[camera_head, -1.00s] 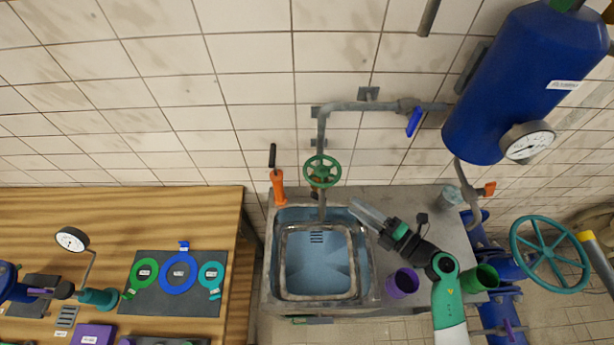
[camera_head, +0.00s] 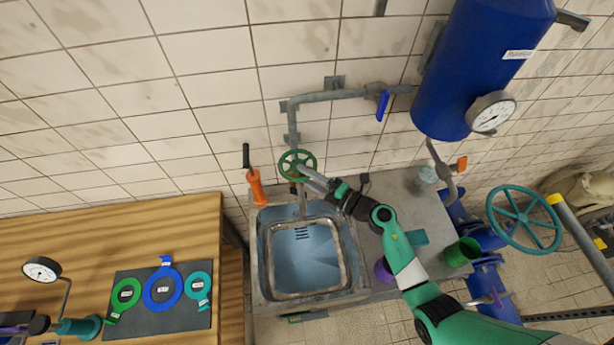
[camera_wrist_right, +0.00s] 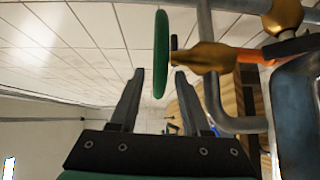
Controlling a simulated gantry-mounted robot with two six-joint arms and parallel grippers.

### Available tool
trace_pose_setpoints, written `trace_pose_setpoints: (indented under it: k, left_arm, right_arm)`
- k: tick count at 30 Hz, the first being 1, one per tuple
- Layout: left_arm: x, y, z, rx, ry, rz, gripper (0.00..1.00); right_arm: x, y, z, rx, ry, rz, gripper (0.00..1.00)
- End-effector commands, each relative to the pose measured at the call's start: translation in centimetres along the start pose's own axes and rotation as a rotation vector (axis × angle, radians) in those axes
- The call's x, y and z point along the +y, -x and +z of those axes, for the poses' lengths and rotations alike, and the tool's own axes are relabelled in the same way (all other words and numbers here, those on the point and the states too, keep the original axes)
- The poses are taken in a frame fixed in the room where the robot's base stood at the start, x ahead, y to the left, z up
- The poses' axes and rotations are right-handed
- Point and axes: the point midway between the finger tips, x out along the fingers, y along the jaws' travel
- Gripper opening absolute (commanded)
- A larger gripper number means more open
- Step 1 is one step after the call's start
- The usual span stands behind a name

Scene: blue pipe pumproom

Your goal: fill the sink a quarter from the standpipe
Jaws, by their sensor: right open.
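The sink (camera_head: 300,262) is a grey metal basin with a pale blue inside; I cannot tell whether it holds water. The standpipe (camera_head: 292,127) runs along the wall and down to a green handwheel (camera_head: 286,155) above the sink's back edge. My right gripper (camera_head: 304,170) reaches in from the right, its fingertips at the handwheel. In the right wrist view the handwheel (camera_wrist_right: 161,35) stands edge-on, its lower rim showing between the open fingers (camera_wrist_right: 159,73); contact is unclear. A brass valve body (camera_wrist_right: 207,58) is beside it. My left gripper is out of view.
A blue lever (camera_head: 382,105) sits on the upper pipe. A purple cup (camera_head: 383,270) and green cup (camera_head: 462,252) are right of the sink. A blue tank (camera_head: 480,65) hangs above; a wooden bench (camera_head: 150,220) is left.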

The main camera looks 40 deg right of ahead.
Motion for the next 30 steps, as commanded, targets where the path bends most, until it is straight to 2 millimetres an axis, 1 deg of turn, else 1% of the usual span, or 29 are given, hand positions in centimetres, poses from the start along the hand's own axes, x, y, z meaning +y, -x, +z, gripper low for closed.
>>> trace_pose_setpoints:
  k: [4, 5, 6, 8, 12, 23, 30]
  left_arm:
    - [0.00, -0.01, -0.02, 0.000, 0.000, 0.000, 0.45]
    - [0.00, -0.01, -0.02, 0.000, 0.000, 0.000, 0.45]
    - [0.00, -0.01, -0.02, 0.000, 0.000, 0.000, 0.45]
    - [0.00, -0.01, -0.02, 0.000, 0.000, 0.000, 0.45]
    - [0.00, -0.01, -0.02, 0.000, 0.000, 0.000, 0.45]
    - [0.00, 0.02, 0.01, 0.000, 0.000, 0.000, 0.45]
    - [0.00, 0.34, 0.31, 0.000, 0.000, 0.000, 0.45]
  right_arm:
    - [0.02, 0.02, 0.00, 0.000, 0.000, 0.000, 0.47]
    - [0.02, 0.03, 0.00, 0.000, 0.000, 0.000, 0.43]
    - [0.02, 0.03, 0.00, 0.000, 0.000, 0.000, 0.36]
    - [0.02, 0.04, 0.00, 0.000, 0.000, 0.000, 0.26]
    - [0.02, 0.05, 0.00, 0.000, 0.000, 0.000, 0.00]
    - [0.03, 0.06, 0.04, 0.005, 0.000, 0.001, 0.00]
    - [-0.02, 0.16, 0.50, 0.067, 0.004, -0.001, 0.00]
